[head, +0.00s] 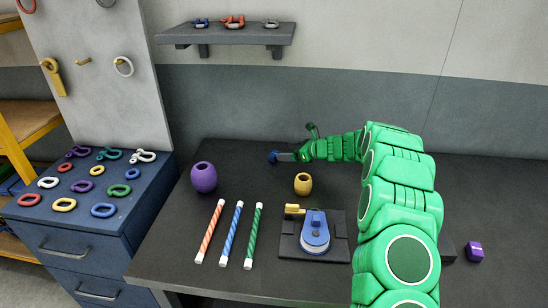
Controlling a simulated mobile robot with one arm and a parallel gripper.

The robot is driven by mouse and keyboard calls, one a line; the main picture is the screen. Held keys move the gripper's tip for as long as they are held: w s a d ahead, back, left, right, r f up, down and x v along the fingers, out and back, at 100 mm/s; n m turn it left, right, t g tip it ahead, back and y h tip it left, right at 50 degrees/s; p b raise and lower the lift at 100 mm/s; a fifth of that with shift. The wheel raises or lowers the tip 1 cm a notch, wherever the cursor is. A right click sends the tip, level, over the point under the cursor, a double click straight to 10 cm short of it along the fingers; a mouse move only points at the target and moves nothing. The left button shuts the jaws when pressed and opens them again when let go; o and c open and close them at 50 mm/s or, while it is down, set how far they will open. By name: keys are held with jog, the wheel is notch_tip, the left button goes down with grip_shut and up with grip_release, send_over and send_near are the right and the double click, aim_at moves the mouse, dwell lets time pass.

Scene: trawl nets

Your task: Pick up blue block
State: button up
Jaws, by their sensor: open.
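A small blue block (272,157) sits near the back of the dark workbench, left of my arm's end. My gripper (280,157) reaches left over the bench, with its grey fingers right at the block. The fingers are open, and the block's right side is partly hidden by them. At this size I cannot tell whether the block lies between the fingers or just beyond their tips.
Three striped rods (231,234) and a blue device on a black plate (287,247) lie nearer. A purple block (474,251) is at right. A shelf (225,35) hangs above.

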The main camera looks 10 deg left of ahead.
aim_at(274, 156)
jog(key=shift+s+f+x, duration=0.1)
jog(key=shift+f+x, duration=0.1)
jog(key=shift+x, duration=0.9)
jog(key=shift+s+f+x, duration=0.1)
jog(key=shift+f+x, duration=0.1)
jog(key=shift+x, duration=0.95)
jog(key=shift+s+f+x, duration=0.1)
jog(key=shift+f+x, duration=0.05)
jog(key=shift+x, duration=0.95)
jog(key=shift+d, duration=0.1)
jog(key=shift+c, duration=0.5)
jog(key=c, duration=1)
